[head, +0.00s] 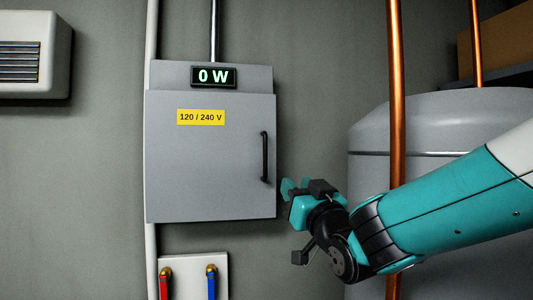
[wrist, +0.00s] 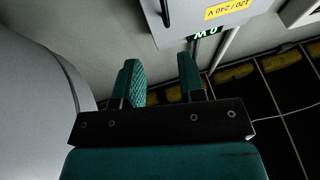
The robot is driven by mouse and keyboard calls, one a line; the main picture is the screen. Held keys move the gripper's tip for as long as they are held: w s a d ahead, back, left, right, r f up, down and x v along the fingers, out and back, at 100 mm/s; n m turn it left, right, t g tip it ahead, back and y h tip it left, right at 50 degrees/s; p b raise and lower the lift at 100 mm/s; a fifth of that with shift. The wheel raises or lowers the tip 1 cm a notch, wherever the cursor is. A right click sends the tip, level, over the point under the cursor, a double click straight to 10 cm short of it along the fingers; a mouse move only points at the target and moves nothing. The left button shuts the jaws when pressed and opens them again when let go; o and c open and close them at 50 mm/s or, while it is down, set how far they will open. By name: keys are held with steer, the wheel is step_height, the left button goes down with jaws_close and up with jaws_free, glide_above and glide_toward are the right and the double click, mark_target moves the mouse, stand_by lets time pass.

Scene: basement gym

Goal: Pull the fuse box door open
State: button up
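The grey fuse box door (head: 205,165) looks shut, with a yellow "120 / 240 V" label and a black vertical bar handle (head: 265,157) near its right edge. The display above it reads 0 W. My gripper (head: 288,187) is just right of the door, around the handle's lower end in the picture, and not on the handle. In the wrist view my gripper (wrist: 160,75) has its two teal fingers apart with nothing between them. The door (wrist: 190,12) and part of the handle (wrist: 165,12) show at the top, beyond the fingertips.
A copper pipe (head: 395,80) stands in front of a grey tank (head: 450,108) at the right, close to my arm. A white panel (head: 215,262) with red and blue pipes is below the box. A white vent unit (head: 30,55) hangs at upper left.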

mark_target(266, 156)
steer(key=p+x, duration=0.2)
steer(key=x, duration=0.3)
steer(key=p+x, duration=0.3)
steer(key=x, duration=0.2)
steer(key=p+x, duration=0.3)
steer(key=x, duration=0.2)
steer(key=shift+a+r, duration=0.1)
steer(key=shift+a, duration=0.35)
steer(key=shift+w+a+p, duration=0.25)
steer(key=shift+w+p, duration=0.05)
steer(key=shift+w, duration=0.2)
steer(key=shift+c, duration=0.5)
jaws_close()
